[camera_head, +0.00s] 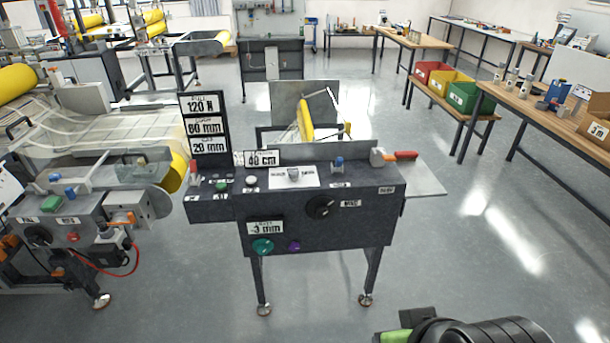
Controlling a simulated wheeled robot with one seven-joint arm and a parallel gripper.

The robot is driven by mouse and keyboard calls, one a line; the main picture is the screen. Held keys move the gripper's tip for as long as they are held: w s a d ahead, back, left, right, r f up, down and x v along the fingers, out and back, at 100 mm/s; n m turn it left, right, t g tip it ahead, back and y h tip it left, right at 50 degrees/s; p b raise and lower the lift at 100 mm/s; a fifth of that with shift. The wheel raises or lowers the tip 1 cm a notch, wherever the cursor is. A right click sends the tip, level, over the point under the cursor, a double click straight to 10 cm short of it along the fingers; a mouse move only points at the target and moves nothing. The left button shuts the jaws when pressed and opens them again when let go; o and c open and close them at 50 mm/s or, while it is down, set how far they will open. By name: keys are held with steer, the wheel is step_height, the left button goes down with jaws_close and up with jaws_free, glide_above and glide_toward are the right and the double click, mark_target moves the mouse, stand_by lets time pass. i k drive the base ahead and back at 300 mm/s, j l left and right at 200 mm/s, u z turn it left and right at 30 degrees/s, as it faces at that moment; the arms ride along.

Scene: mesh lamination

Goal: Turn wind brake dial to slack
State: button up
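A black round dial (320,207) sits on the front face of the dark console (215,212) in the middle of the view. A small white label (350,203) is right beside it, too small to read surely; it may read "WIND". The dial's pointer setting cannot be made out. Another small knob (294,174) sits on a white plate on the console top. Part of my black arm shows at the bottom right edge, well apart from the console. My gripper's fingers are not in view.
A laminating machine (60,205) stands left. A workbench (545,105) is at right. The floor in front is clear.

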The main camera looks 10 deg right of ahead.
mark_target(292, 174)
steer(key=i+l+u, duration=0.1)
steer(key=i+u, duration=0.35)
steer(key=i+l+u, duration=0.25)
steer(key=i+u, duration=0.15)
steer(key=i+l+u, duration=0.9)
steer(key=k+l, duration=0.05)
steer(key=k, duration=0.05)
